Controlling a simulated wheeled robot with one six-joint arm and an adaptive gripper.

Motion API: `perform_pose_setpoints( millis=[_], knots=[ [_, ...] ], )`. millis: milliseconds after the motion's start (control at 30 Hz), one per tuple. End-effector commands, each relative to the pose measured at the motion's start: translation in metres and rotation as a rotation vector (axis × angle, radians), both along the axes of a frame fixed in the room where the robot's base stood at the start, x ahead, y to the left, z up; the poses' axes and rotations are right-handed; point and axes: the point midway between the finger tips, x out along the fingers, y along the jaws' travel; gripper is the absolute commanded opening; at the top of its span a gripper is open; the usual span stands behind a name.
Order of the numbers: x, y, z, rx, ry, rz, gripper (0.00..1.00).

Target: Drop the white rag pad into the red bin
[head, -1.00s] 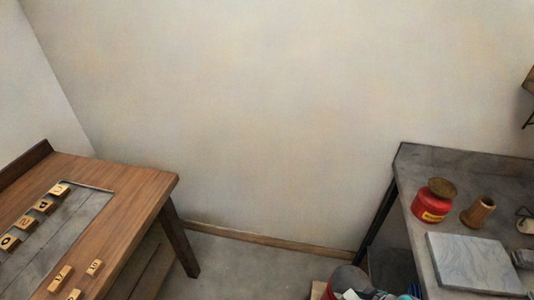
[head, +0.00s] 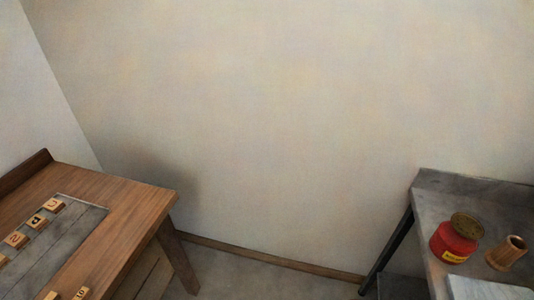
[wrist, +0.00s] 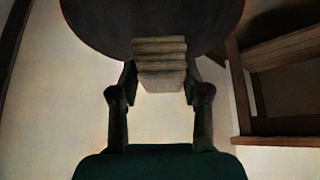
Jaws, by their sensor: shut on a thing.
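The white rag pad (wrist: 160,62) shows in the wrist view as a pale, layered block, looking beige in the dim light. My gripper (wrist: 160,80) is shut on it, with a dark finger at each side. A large dark round shape with a thin reddish edge (wrist: 110,22) fills the top of the wrist view, beyond the pad. It may be the red bin, but I cannot tell for sure. In the head view now I see no bin, and neither the pad nor my gripper shows there.
A wooden table (head: 141,204) with lettered blocks stands at the left. A grey bench (head: 428,205) at the right holds a red can with a brass top (head: 454,239) and a wooden cup (head: 506,253). Bare floor lies between them. Wooden framing (wrist: 285,125) shows right in the wrist view.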

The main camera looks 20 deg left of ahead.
Motion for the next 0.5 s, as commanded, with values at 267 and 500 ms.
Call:
perform_pose_setpoints(
  millis=[267, 500],
  knots=[
    [0.0, 0.0, -0.018, -0.001, -0.001, -0.001, 0.14],
    [0.0, 0.0, -0.02, -0.001, -0.001, -0.001, 0.14]
  ],
)
